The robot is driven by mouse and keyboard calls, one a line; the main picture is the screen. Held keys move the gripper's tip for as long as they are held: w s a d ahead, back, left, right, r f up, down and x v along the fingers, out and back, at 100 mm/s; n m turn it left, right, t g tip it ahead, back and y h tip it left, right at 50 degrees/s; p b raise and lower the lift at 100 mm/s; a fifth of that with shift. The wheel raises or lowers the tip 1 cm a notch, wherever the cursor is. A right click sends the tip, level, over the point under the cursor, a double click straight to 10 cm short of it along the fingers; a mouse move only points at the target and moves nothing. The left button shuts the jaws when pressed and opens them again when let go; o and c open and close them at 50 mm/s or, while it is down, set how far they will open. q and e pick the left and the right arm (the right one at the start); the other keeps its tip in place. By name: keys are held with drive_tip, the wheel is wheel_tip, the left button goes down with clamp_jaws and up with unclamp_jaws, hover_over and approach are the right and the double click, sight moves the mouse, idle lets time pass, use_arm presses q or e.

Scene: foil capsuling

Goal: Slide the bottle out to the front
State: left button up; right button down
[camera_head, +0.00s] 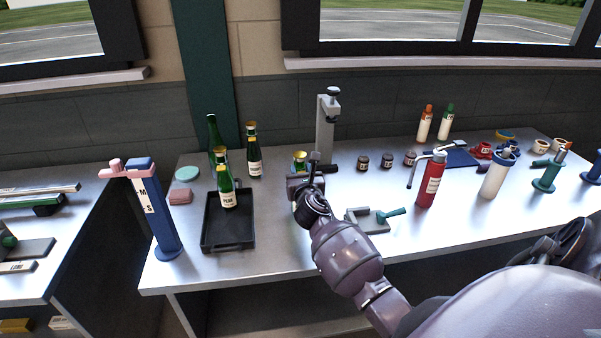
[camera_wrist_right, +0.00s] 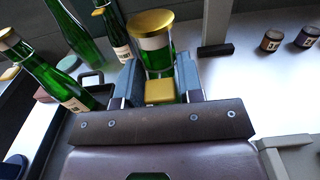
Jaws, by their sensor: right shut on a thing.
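My right gripper (camera_head: 303,172) is shut on a green bottle (camera_head: 299,157) with a gold top, on the bench at the foot of a grey column stand (camera_head: 325,130). In the right wrist view, the bottle (camera_wrist_right: 155,58) sits between the two fingers (camera_wrist_right: 160,80), its gold top towards the camera and a pale band below it. The gripper hides the bottle's lower part, so its contact with the bench cannot be told. My left gripper is not in view.
Left of the gripper, a black tray (camera_head: 228,236) holds a labelled green bottle (camera_head: 228,195), with more bottles (camera_head: 253,155) behind. A grey holder with a teal handle (camera_head: 388,216) and a red cylinder (camera_head: 430,185) stand to the right. Small dark jars (camera_head: 387,162) stand right of the column.

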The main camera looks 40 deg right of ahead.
drive_tip(key=c, duration=0.7)
unclamp_jaws()
drive_tip(key=v, duration=1)
drive_tip(key=shift+s+a, duration=0.15)
drive_tip(key=shift+s, duration=0.25)
